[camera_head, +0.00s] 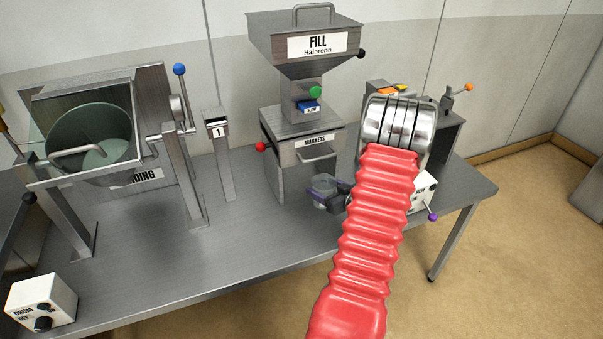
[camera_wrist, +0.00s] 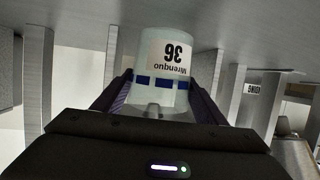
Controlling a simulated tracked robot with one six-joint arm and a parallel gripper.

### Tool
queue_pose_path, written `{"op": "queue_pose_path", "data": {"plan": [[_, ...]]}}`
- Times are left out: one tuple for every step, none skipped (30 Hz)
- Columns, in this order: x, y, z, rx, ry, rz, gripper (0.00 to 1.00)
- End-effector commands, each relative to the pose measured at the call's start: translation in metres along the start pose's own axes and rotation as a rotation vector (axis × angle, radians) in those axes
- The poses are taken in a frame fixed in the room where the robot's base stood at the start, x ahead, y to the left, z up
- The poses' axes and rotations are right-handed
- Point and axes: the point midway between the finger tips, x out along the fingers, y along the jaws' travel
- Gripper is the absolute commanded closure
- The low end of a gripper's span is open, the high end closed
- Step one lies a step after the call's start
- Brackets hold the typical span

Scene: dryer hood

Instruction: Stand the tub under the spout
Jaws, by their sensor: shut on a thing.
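The tub (camera_wrist: 135,52) is pale and translucent, with a dark blue band and a white label reading "36 Mirenquo". It appears upside down in the wrist view. My gripper (camera_wrist: 160,98) is shut on it, with one dark finger along each side. In the head view my gripper (camera_head: 329,190) is in front of the steel cabinet marked "MAGNETS" (camera_head: 290,175). The tub is hard to make out there. The steel "FILL Halbrenn" hopper (camera_head: 285,45) stands above that cabinet. I cannot clearly make out a spout; my red-sleeved arm hides part of the right side.
A tilting drum (camera_head: 92,135) in a steel frame stands at the left, with a blue-knobbed lever (camera_head: 179,69). A post marked "1" (camera_head: 216,140) stands beside it. A white control box (camera_head: 40,302) sits front left. The bench (camera_head: 220,265) is clear in front.

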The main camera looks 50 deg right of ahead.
Motion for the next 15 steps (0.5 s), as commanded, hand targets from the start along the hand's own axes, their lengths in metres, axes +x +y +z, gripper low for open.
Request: {"op": "queue_pose_path", "data": {"plan": [[0.01, -0.001, -0.004, -0.004, 0.0, -0.003, 0.56], [0.016, -0.001, -0.005, -0.003, 0.0, -0.003, 0.56], [0.023, -0.001, -0.008, -0.003, 0.001, -0.003, 0.56], [0.028, -0.001, -0.01, -0.002, 0.001, -0.003, 0.56], [0.033, -0.001, -0.012, -0.002, 0.0, -0.002, 0.56], [0.041, -0.001, -0.015, -0.003, 0.0, -0.002, 0.56], [0.046, -0.001, -0.016, -0.003, 0.0, -0.003, 0.56], [0.051, -0.001, -0.018, -0.003, 0.001, -0.002, 0.56], [0.058, -0.001, -0.021, -0.001, 0.0, -0.002, 0.56], [0.064, 0.0, -0.022, -0.002, 0.0, -0.002, 0.56], [0.069, 0.0, -0.025, -0.002, 0.0, -0.001, 0.56], [0.076, 0.0, -0.027, -0.002, 0.001, -0.001, 0.56], [0.081, 0.0, -0.029, -0.002, 0.001, -0.002, 0.56], [0.085, -0.001, -0.03, -0.001, 0.0, -0.001, 0.56], [0.09, 0.0, -0.032, -0.001, 0.0, -0.001, 0.56]]}}
